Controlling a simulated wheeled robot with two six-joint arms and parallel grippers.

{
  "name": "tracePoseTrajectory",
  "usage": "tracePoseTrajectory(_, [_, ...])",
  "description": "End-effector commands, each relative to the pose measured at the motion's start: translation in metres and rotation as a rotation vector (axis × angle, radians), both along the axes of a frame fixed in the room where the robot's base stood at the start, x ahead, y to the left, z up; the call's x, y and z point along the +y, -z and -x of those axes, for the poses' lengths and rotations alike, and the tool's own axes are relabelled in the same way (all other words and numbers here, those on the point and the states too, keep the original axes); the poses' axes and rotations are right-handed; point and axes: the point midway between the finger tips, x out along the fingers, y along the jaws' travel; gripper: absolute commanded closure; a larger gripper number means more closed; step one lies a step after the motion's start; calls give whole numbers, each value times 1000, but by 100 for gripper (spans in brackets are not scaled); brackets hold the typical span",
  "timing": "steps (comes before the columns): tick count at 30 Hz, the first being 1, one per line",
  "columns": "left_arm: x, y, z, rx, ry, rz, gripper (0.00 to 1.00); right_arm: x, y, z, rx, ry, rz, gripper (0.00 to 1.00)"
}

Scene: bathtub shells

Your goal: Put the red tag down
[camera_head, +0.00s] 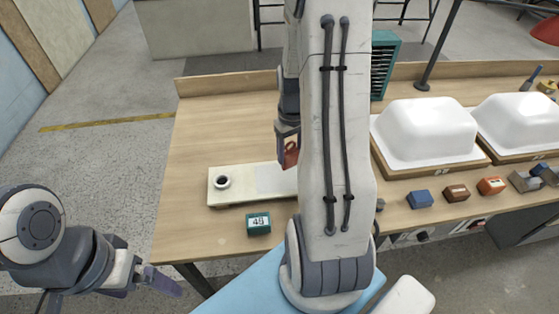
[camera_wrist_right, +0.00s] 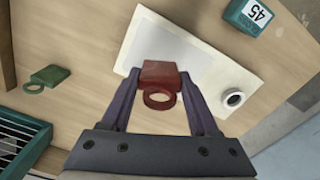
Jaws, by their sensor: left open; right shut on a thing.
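The red tag (camera_head: 291,154), a small block with a ring, is held in my right gripper (camera_head: 288,138). In the right wrist view the tag (camera_wrist_right: 160,74) sits between the two fingertips of the gripper (camera_wrist_right: 160,90), its ring toward the palm. It overlaps the edge of a pale board (camera_head: 235,184) on the wooden bench; I cannot tell the gap below it. The board also shows in the right wrist view (camera_wrist_right: 200,62). My right arm hides the board's right part in the head view. My left gripper (camera_head: 142,286) is open and empty, off the bench's front left.
A dark-rimmed white ring (camera_head: 222,182) is on the board's left end. A green block marked 45 (camera_head: 258,222) stands in front. A green tag (camera_wrist_right: 47,77) lies on the bench. White tub shells (camera_head: 425,130) and small coloured blocks (camera_head: 419,198) are right. The bench's back left is clear.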

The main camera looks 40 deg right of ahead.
Motion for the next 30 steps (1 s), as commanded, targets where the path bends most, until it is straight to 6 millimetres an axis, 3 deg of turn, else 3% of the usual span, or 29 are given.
tracePoseTrajectory(6, [0, -5, 0, 0, 0, 0, 0, 14, 15, -24, 0, -3, 0, 92])
tracePoseTrajectory(16, [0, -11, 0, 0, 0, 0, 0, 15, 54, -25, 2, -3, -1, 92])
tracePoseTrajectory(29, [0, -7, 0, 0, 0, 0, 0, 15, 62, -26, 0, -3, 0, 92])
tracePoseTrajectory(30, [0, -8, 0, 0, 0, 0, 0, 15, 60, -26, 0, -3, 0, 24])
